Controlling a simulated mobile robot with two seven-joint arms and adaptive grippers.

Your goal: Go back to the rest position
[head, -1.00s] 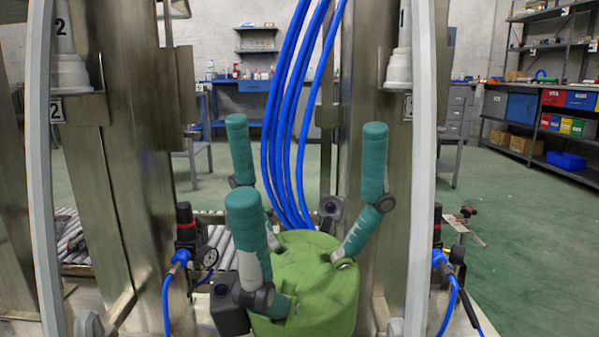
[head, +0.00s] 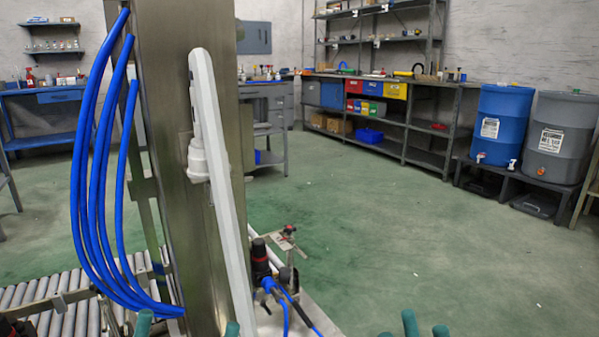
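Only teal fingertips of my grippers show at the bottom edge in the head view. My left gripper (head: 188,329) shows two tips set wide apart, with nothing visible between them. My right gripper (head: 412,328) shows several tips closer together; their lower parts and both palms are cut off by the frame. Neither is seen touching anything. A long white lance-like bar (head: 222,185) stands tilted in front of a steel column (head: 175,150), with a white stepped fitting (head: 197,160) beside it on the column.
Blue hoses (head: 90,190) curve down left of the column. A roller conveyor (head: 75,305) lies at lower left. A black fitting with blue hose (head: 262,270) stands right of the bar. Shelves (head: 400,120) and blue and grey barrels (head: 502,120) stand behind; the green floor is open at right.

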